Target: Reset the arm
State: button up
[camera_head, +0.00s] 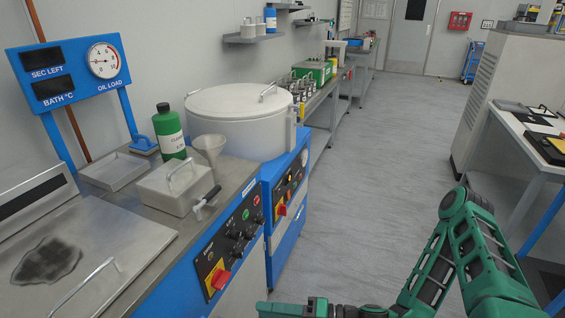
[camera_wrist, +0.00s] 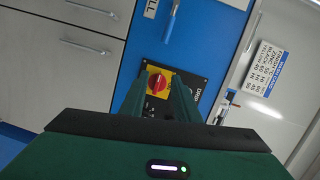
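My arm (camera_head: 437,262), green and black, reaches in from the lower right of the head view and bends down towards the bottom edge. The gripper end is mostly cut off there, low in front of the blue cabinets. In the wrist view my gripper (camera_wrist: 161,78) shows two dark green fingers standing apart with nothing held between them. Beyond them is a black panel with a red and yellow rotary switch (camera_wrist: 157,84). I cannot tell how far the fingertips are from the panel.
A steel-topped counter (camera_head: 150,215) runs along the left, with a white box (camera_head: 175,190), green bottle (camera_head: 170,132), funnel (camera_head: 209,150) and round lidded vessel (camera_head: 235,115). A white table (camera_head: 525,135) stands at right. The grey floor (camera_head: 365,170) between is clear.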

jog(key=s+d+r+n+g+h, duration=0.1)
jog(key=d+r+n+g+h, duration=0.15)
jog(key=d+h, duration=0.75)
jog(key=s+d+r+n+g+h, duration=0.1)
jog(key=d+r+g+h, duration=0.15)
jog(key=d, duration=1.45)
jog(key=s+d+r+m+h, duration=0.2)
jog(key=d+r+m+h, duration=0.15)
jog(key=d+r, duration=0.7)
jog(key=s+d+r+m+t, duration=0.2)
jog(key=s+d+r+m, duration=0.4)
jog(key=s+r, duration=0.2)
notch_tip(320, 180, up, 2)
jog(key=shift+s+d+r+h, duration=0.15)
jog(key=shift+s+d+h, duration=0.1)
jog(key=shift+s+h, duration=0.05)
